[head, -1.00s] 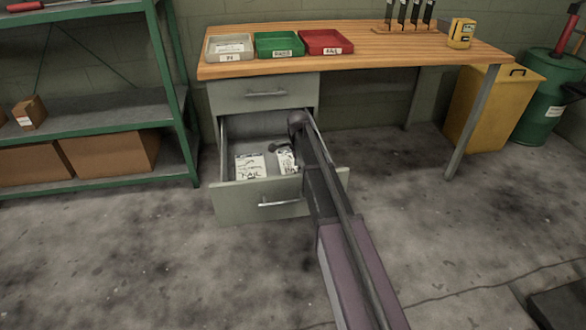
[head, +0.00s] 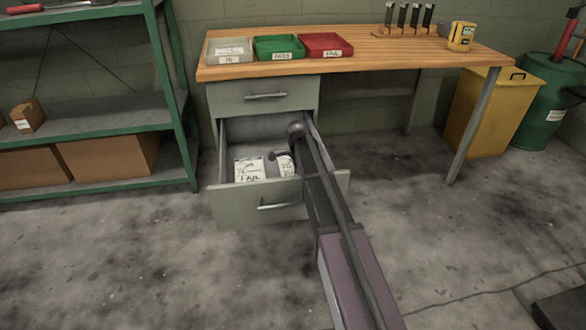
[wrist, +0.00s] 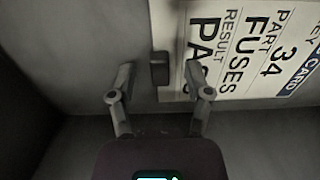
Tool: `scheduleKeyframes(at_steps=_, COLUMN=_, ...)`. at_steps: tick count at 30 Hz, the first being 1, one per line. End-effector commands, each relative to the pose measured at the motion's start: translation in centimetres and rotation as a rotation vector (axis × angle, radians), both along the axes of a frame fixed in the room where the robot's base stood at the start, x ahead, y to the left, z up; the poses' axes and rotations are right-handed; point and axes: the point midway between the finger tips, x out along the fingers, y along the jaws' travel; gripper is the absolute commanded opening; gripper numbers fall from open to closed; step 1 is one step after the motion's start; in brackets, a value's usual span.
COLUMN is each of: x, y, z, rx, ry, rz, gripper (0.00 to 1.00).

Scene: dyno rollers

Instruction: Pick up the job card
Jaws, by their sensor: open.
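An open drawer (head: 262,190) under the workbench holds two white printed cards. The left card (head: 249,172) seems to read FAIL. The right card (head: 286,167) is partly hidden by my arm and gripper. In the wrist view a job card (wrist: 245,50) lies flat, with "34 FUSES" and "RESULT PA" readable; its right end is cut off. A small dark block (wrist: 160,68) sits at its left edge. My gripper (wrist: 160,80) is open, its fingers apart below this block, the right finger overlapping the card. In the head view my gripper (head: 280,155) is small and dark, inside the drawer.
On the bench top (head: 380,52) stand a grey IN tray (head: 229,50), a green PASS tray (head: 279,48), a red FAIL tray (head: 325,46) and a yellow device (head: 461,36). The upper drawer (head: 264,96) is shut. Green shelving (head: 95,129) stands left.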

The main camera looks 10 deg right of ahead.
Motion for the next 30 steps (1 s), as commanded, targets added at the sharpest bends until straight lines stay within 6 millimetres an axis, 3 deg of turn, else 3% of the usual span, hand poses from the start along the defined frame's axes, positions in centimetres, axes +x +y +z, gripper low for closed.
scheduleKeyframes(at_steps=1, x=0.0, y=0.0, z=0.0, rx=0.0, ry=0.0, rz=0.0, gripper=0.61)
scheduleKeyframes(at_steps=7, x=0.0, y=0.0, z=0.0, rx=0.0, ry=0.0, rz=0.0, gripper=0.02)
scheduleKeyframes(at_steps=21, x=0.0, y=0.0, z=0.1, rx=0.0, ry=0.0, rz=0.001, gripper=0.0)
scheduleKeyframes(at_steps=30, x=0.0, y=0.1, z=1.4, rx=0.0, ry=0.0, rz=0.001, gripper=0.0)
